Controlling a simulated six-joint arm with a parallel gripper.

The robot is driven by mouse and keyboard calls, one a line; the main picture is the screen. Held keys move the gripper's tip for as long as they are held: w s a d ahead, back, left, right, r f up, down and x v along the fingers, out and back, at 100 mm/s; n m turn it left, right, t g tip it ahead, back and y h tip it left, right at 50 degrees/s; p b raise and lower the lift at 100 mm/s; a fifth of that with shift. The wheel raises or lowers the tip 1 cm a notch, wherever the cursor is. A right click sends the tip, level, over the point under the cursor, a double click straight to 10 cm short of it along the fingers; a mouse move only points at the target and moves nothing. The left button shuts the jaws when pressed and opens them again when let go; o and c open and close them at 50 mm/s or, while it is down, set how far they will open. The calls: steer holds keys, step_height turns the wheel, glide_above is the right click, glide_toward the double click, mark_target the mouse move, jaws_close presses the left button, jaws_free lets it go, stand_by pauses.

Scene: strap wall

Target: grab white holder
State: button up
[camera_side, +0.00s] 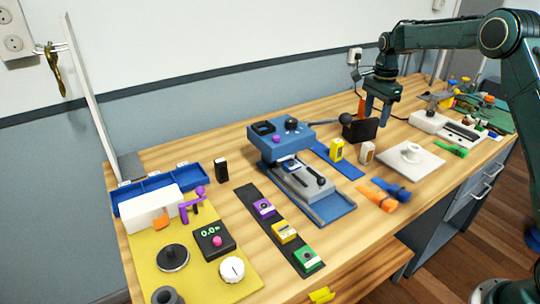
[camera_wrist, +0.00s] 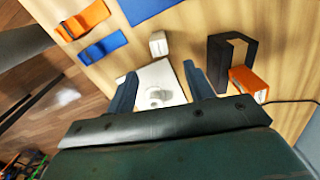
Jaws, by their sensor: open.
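A small white block-like holder (camera_side: 367,152) stands on the wooden table beside the blue mat. In the wrist view the white holder (camera_wrist: 158,44) lies beyond my fingertips, near the top middle. A flat white plate with a round raised piece (camera_side: 411,157) is to its right in the side view; in the wrist view this plate (camera_wrist: 155,76) shows between my fingers. I cannot tell for certain which of the two white things is the named holder. My gripper (camera_side: 378,118) points down above the table, behind both, with its fingers apart and nothing between them.
A black box (camera_side: 360,131) stands close to my gripper, with an orange box (camera_wrist: 248,85) beside it. A blue mat (camera_side: 340,163) with a yellow block lies left. Orange (camera_side: 376,198) and blue (camera_side: 392,189) straps lie in front. A blue press (camera_side: 283,138) stands farther left.

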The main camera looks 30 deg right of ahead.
mark_target(369, 144)
step_height(369, 144, down, 8)
steer(key=shift+f, duration=0.1)
stand_by(0.4)
steer(key=shift+a+f, duration=0.1)
steer(key=shift+f, duration=2.5)
steer(key=c, duration=1.1)
steer(key=shift+r, duration=0.15)
step_height(369, 144, up, 20)
steer(key=shift+f, duration=0.1)
steer(key=shift+f, duration=0.1)
